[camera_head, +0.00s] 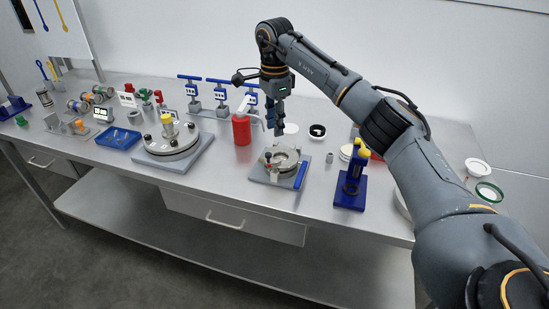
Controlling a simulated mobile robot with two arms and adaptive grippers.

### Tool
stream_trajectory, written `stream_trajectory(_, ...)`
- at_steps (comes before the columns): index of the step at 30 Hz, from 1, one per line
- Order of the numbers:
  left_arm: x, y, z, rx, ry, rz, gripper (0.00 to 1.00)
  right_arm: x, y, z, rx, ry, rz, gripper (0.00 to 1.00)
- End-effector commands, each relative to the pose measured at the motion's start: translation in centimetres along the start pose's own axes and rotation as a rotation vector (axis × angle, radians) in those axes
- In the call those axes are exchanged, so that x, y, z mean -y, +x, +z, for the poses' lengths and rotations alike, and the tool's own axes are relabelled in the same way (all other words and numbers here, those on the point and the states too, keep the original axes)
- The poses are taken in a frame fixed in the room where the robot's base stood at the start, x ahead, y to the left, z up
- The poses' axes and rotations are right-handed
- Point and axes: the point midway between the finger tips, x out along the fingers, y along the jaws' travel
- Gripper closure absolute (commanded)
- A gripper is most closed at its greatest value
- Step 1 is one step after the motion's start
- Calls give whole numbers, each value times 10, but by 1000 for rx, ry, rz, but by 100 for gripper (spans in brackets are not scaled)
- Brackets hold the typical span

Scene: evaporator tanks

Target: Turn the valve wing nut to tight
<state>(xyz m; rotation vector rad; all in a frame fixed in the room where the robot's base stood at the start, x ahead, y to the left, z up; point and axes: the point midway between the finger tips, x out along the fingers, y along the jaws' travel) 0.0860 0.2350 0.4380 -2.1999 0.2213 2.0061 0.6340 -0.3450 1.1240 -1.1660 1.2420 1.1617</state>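A grey round clamp-like fitting (284,158) sits on a grey base plate with a blue strip (301,176) along its right side. A small orange-red piece shows at its left. I cannot clearly make out a wing nut on it at this size. My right gripper (275,126) points down above and just behind this fitting, apart from it. Its dark fingers are small, and I cannot tell whether they are open or shut. I see nothing held. My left gripper is not in view.
A red bottle (241,130) stands left of my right gripper. A blue stand (350,190) is to the fitting's right. A round flanged plate (172,142) with a yellow knob and a blue tray (118,139) lie further left. Several blue-handled valves (219,96) stand behind.

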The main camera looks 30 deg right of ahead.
Motion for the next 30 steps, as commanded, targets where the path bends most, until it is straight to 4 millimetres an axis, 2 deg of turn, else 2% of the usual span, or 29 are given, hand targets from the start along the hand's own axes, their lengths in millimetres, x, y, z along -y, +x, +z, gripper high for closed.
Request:
stream_trajectory(9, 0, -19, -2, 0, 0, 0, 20, -2, 66, 1, 3, 0, 5, 72)
stream_trajectory(16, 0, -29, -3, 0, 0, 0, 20, -1, 105, 2, 4, 2, 3, 72)
stream_trajectory(22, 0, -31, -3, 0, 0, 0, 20, 0, 120, 2, 4, 0, 0, 72)
stream_trajectory(30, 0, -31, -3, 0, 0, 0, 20, 0, 122, 2, 4, 1, -1, 72)
